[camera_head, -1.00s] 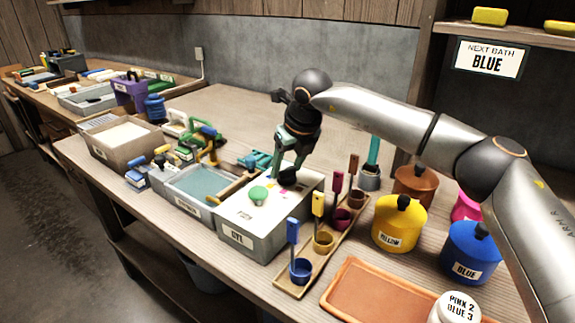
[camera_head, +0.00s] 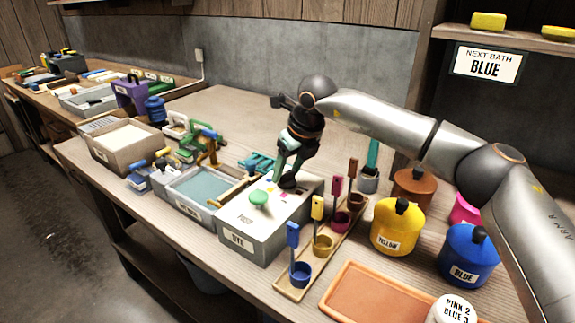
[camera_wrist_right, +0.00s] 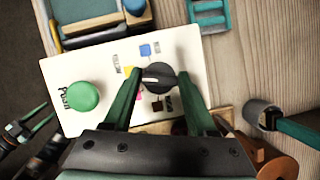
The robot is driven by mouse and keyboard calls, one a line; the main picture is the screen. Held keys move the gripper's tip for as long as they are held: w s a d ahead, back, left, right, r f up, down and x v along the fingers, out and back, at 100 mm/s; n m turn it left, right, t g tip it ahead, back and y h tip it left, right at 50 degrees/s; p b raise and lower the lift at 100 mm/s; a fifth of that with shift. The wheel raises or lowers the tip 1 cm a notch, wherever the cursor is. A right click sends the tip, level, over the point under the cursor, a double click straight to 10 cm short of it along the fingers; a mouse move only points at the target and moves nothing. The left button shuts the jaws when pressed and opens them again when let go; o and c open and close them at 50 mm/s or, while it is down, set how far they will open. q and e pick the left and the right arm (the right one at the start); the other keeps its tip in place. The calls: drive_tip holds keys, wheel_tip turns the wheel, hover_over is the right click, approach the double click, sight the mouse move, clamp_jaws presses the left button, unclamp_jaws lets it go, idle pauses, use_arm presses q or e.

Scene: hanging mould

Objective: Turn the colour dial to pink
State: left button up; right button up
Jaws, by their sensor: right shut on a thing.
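The colour dial is a black round knob (camera_wrist_right: 158,77) with a white mark on its left side in the wrist view. Yellow, blue, pink (camera_wrist_right: 137,95) and dark patches lie around it on the white top of the dye box (camera_head: 243,243). The mark faces left, roughly between yellow and pink; the exact setting is hard to tell. My right gripper (camera_head: 286,178) is shut on the dial, one green finger on each side in the wrist view. My left gripper (camera_wrist_right: 38,117) shows at the left edge of the wrist view, its fingers apart and empty.
A green push button (camera_head: 259,197) stands beside the dial. A wooden rack (camera_head: 289,283) with several coloured cups and brushes is right of the box. Yellow (camera_head: 397,229) and blue (camera_head: 468,260) pots stand further right. A sign (camera_head: 488,62) reads NEXT BATH BLUE.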

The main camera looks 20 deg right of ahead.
drive_tip(key=shift+r+n+y+p, duration=0.25)
drive_tip(key=shift+n+y+p, duration=0.05)
drive_tip(key=shift+n+p, duration=0.5)
drive_tip(key=n+y+p, duration=0.1)
drive_tip(key=n+p, duration=0.1)
drive_tip(key=shift+d+n+g, duration=0.1)
drive_tip(key=shift+n+g, duration=0.2)
drive_tip(key=shift+g, duration=0.1)
drive_tip(key=shift+n+p, duration=0.65)
drive_tip(key=shift+n, duration=0.15)
drive_tip(key=shift+f+n+g, duration=0.1)
drive_tip(key=shift+n+g, duration=0.2)
drive_tip(key=shift+w+n+y+p, duration=0.1)
drive_tip(key=shift+n+y+p, duration=0.2)
drive_tip(key=shift+n+g, duration=0.3)
drive_tip(key=shift+n, duration=0.2)
drive_tip(key=shift+f+p, duration=0.1)
drive_tip(key=shift+p, duration=0.2)
